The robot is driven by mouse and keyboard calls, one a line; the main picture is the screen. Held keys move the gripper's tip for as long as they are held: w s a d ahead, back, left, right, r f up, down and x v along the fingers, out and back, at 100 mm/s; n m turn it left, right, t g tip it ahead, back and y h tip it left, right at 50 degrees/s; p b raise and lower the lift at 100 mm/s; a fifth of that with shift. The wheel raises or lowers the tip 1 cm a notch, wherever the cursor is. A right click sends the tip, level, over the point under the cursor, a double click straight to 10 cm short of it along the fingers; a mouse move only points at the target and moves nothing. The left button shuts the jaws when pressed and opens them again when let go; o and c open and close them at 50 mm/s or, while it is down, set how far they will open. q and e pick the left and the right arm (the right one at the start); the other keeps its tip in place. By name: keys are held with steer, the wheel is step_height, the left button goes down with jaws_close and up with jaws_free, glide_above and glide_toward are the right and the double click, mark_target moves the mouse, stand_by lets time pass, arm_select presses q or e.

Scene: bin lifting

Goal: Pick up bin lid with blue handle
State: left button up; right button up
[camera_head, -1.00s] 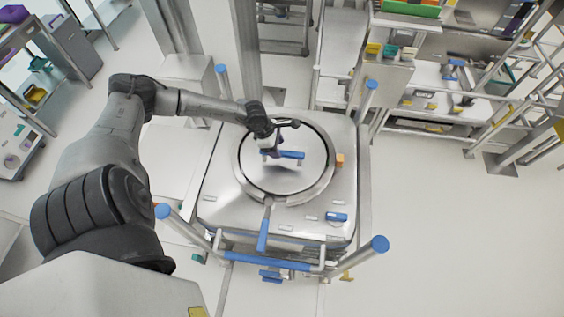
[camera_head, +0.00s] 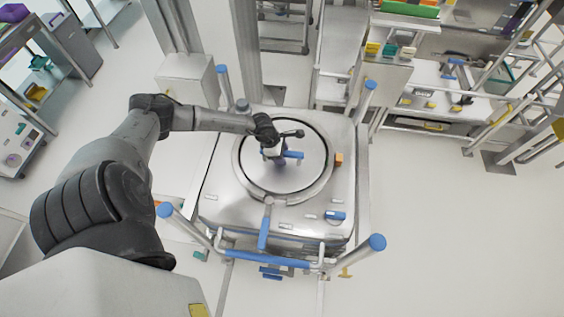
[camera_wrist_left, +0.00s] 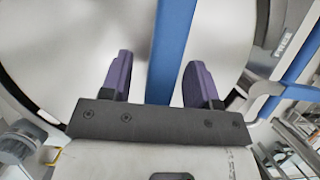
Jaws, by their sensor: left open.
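The round grey bin lid (camera_head: 255,178) lies on top of the metal bin (camera_head: 225,205), inside a dark ring. Its blue handle (camera_head: 295,154) stands across the middle of the lid, partly hidden by my left gripper (camera_head: 275,155). In the left wrist view the blue handle (camera_wrist_left: 172,50) runs between the two purple fingers of my left gripper (camera_wrist_left: 157,85). The fingers are apart, with a gap on each side of the handle. Whether the fingertips are level with the handle is hard to tell. My right gripper is not in view.
A blue-gripped lever (camera_head: 264,230) lies at the front of the bin. Blue-capped posts (camera_head: 377,243) stand at the frame's corners, with a blue push bar (camera_head: 266,260) in front. Shelves (camera_head: 440,90) stand at the back right. The floor (camera_head: 450,240) at right is clear.

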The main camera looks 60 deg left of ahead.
arm_select(q)
steer(key=shift+f, duration=0.2)
steer(key=shift+c, duration=0.2)
jaws_close()
stand_by(0.6)
stand_by(0.8)
steer(key=shift+w+r, duration=0.1)
